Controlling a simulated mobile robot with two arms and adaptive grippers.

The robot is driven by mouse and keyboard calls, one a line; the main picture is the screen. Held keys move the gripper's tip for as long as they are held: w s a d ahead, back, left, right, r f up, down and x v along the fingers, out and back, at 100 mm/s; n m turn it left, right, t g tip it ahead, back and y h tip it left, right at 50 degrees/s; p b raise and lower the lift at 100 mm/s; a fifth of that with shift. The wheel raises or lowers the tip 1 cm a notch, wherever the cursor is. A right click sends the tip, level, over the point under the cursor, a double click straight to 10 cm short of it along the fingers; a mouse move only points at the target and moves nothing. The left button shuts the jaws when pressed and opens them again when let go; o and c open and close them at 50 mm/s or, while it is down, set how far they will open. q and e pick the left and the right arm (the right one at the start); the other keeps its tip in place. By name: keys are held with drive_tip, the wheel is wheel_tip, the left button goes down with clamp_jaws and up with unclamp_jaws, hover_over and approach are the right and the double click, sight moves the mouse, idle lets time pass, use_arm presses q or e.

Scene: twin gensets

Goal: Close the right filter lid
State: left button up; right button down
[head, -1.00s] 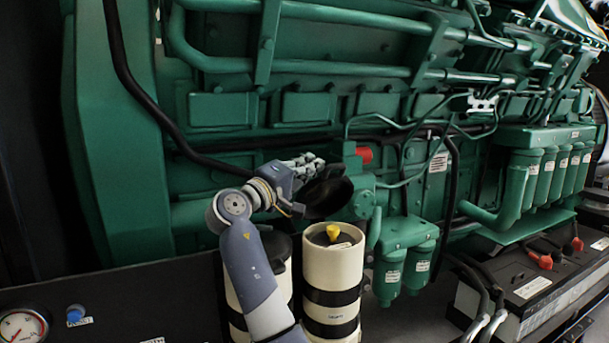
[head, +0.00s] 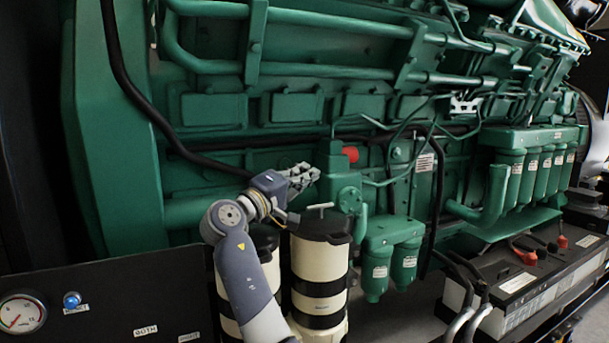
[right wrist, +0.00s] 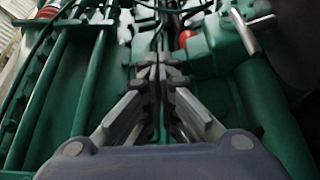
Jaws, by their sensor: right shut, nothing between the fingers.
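The right filter (head: 318,288) is a cream canister with black bands, standing upright in the head view. Its black lid (head: 321,227) lies over the top, looks level, and carries a pale bar handle (head: 319,206). My right gripper (head: 312,174) is just above and behind the lid, apart from it, with its fingers together and empty. In the right wrist view its fingers (right wrist: 158,68) converge in front of green engine parts. The left filter (head: 269,262) is partly hidden behind my right arm. My left gripper is out of view.
The green engine (head: 300,105) fills the background close behind my gripper. A red cap (head: 350,154) and two small green filters (head: 391,262) are to the right. A black panel with a gauge (head: 20,314) and blue button (head: 72,299) is at lower left. A battery (head: 510,285) stands at right.

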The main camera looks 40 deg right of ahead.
drive_tip(key=v, duration=1.2)
drive_tip(key=shift+f, duration=0.1)
